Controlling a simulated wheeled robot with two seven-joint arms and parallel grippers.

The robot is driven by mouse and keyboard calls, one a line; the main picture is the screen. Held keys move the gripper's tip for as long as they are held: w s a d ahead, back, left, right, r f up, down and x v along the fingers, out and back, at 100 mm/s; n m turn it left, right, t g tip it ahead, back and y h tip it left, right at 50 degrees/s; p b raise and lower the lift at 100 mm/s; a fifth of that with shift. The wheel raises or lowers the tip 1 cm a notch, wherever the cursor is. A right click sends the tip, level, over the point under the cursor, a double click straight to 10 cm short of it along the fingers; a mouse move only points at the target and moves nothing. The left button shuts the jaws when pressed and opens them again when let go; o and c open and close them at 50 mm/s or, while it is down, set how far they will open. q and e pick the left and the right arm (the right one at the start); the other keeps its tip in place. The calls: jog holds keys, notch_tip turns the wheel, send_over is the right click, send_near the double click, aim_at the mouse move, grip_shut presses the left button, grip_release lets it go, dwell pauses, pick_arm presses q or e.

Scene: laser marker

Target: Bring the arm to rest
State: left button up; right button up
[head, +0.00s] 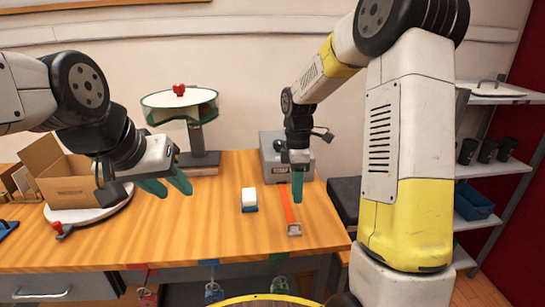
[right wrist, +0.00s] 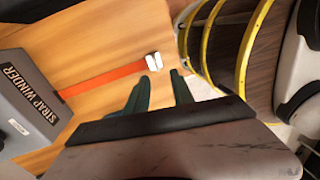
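My right arm (head: 415,140), white and yellow, rises large in the right of the head view and bends down over the table. Its gripper (head: 297,195) points down beside the orange strap (head: 287,205), with teal fingers seen edge-on. In the right wrist view, the fingers of this gripper (right wrist: 160,80) stand apart with nothing between them. The strap (right wrist: 105,78) and its pale end piece (right wrist: 153,61) lie beyond the fingertips. My left gripper (head: 167,187) hangs over the left part of the table, its teal fingers apart and empty.
The grey strap winder box (head: 273,158) stands behind the strap. A white block with a blue base (head: 249,200) sits on the wooden table (head: 215,230). A round-topped stand (head: 180,103) and cardboard box (head: 72,183) are further left. Shelves (head: 490,170) stand at right.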

jog(key=s+d+r+m+t+y, duration=0.1)
jog(key=s+r+m+t+y, duration=0.1)
jog(key=s+r+m+t, duration=0.6)
jog(key=s+r+m, duration=0.7)
jog(key=s+m, duration=0.1)
jog(key=s, duration=0.2)
jog(key=shift+s+d+r+m, duration=0.25)
jog(key=shift+r+m, duration=0.05)
jog(key=shift+m, duration=0.1)
jog(key=shift+c, duration=0.4)
dwell(1.2)
